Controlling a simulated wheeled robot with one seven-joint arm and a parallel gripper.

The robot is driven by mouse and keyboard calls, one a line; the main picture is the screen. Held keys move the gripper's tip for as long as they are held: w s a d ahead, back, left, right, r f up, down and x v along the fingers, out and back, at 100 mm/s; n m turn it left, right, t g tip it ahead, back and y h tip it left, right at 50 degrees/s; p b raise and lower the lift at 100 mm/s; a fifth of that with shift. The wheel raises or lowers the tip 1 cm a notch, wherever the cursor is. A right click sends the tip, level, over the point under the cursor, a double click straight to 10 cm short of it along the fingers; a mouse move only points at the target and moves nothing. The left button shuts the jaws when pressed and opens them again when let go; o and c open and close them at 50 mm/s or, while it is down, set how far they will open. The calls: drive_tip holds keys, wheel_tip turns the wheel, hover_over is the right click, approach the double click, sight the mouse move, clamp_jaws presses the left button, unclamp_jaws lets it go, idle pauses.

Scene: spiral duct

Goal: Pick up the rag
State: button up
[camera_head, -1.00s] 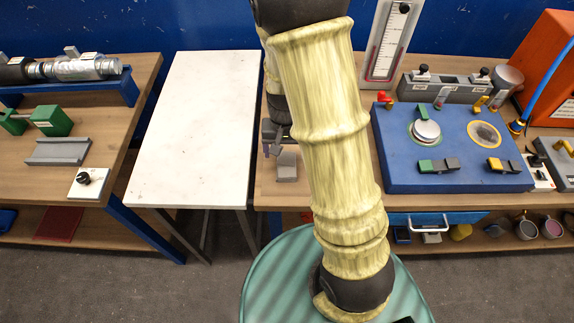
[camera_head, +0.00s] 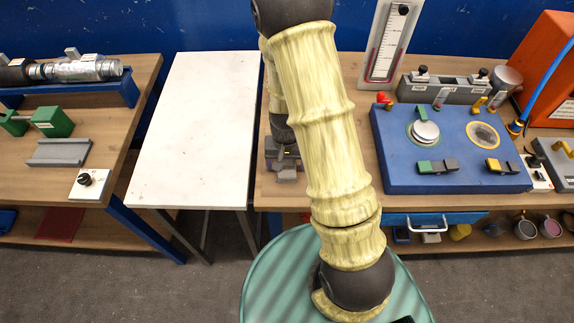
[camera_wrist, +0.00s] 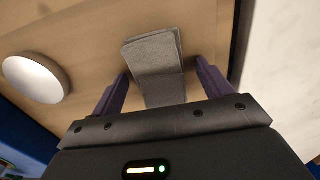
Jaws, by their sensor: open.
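The rag (camera_wrist: 152,52) looks like a grey folded cloth lying on the wooden bench top in the wrist view. My gripper (camera_wrist: 161,69) is open, with one dark purple finger on each side of the rag's near part. The rag's far end reaches past the fingertips, and I cannot tell whether they touch it. In the head view my gripper (camera_head: 284,158) is small and partly hidden by my arm, above the rag (camera_head: 287,176) near the bench's left front.
A round white object (camera_wrist: 34,79) lies left of the rag. A white table (camera_head: 195,130) stands beside the wooden bench (camera_head: 350,190). A blue panel (camera_head: 455,150) with knobs sits right of my arm, before a thermometer board (camera_head: 388,45).

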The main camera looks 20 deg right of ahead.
sight(286, 164)
drive_tip(key=shift+f, duration=0.1)
drive_tip(key=shift+c, duration=0.2)
drive_tip(key=c, duration=1)
drive_tip(key=shift+c, duration=0.2)
wheel_tip(286, 164, up, 10)
idle(0.4)
drive_tip(key=o, duration=0.5)
drive_tip(key=shift+c, duration=0.2)
drive_tip(key=c, duration=0.4)
drive_tip(key=shift+o, duration=0.2)
